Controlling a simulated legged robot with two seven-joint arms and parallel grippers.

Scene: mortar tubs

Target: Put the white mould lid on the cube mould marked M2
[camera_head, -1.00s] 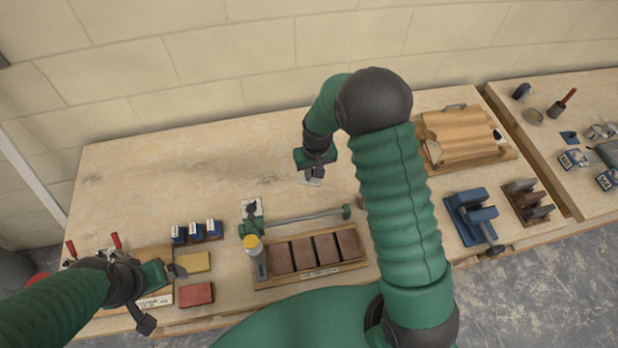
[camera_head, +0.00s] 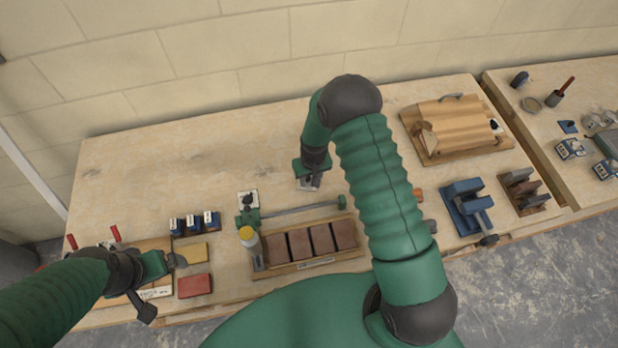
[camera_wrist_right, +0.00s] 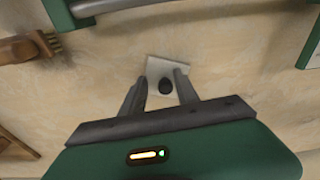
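The white mould lid (camera_wrist_right: 158,68) is a small pale square plate with a dark round knob, lying on the table in the right wrist view. My right gripper (camera_wrist_right: 162,78) is open, its fingers on either side of the knob; I cannot tell whether they touch it. In the head view the right gripper (camera_head: 311,180) is low over the lid (camera_head: 309,186) and partly hides it. Small grey moulds with labels (camera_head: 570,148) (camera_head: 605,170) stand on the right table; the markings are too small to read. My left gripper (camera_head: 176,261) is beside a yellow block; its opening is unclear.
A green-ended rail (camera_head: 300,208) and a wooden tray of brown blocks (camera_head: 310,264) lie in front of the right gripper. A gap separates the two tables. The back left table is clear.

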